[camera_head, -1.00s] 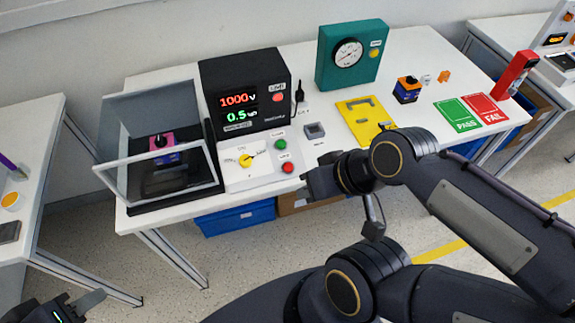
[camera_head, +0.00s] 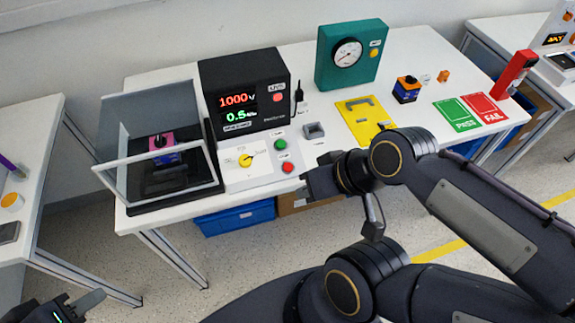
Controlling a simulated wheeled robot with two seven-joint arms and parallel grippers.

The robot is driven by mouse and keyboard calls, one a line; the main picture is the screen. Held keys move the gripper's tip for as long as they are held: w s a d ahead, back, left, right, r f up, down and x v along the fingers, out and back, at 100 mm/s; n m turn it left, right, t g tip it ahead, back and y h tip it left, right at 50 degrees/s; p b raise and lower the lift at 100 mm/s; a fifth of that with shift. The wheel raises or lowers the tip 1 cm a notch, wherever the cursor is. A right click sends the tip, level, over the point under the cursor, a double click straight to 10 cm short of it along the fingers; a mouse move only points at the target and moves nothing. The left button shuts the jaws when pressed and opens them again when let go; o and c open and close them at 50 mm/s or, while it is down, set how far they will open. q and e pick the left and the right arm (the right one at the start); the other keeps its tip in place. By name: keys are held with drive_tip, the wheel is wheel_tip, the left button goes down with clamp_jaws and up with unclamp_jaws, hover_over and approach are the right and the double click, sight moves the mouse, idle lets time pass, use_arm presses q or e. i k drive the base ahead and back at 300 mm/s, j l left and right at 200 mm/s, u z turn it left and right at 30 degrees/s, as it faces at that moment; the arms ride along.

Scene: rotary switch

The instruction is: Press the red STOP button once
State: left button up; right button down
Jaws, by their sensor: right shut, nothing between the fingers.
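The red STOP button (camera_head: 288,167) sits on the white control panel (camera_head: 243,178) at the front of the table. The green button (camera_head: 281,145) is just behind it, and a yellow rotary switch (camera_head: 246,160) is to its left. My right gripper (camera_head: 308,187) is shut and empty, just to the right of and in front of the red button; a small gap shows between them. My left gripper (camera_head: 82,303) is at the bottom left corner, far from the panel, and only partly in frame; its finger opening is not clear.
A black tester (camera_head: 245,92) reading 1000 V stands behind the panel. A clear-lidded box (camera_head: 158,151) is at the left. A teal gauge box (camera_head: 350,55), a yellow plate (camera_head: 366,119) and PASS (camera_head: 458,113) and FAIL (camera_head: 486,109) mats are to the right.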

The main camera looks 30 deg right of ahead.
sight(288, 167)
drive_tip(key=l+z, duration=0.1)
drive_tip(key=z, duration=0.95)
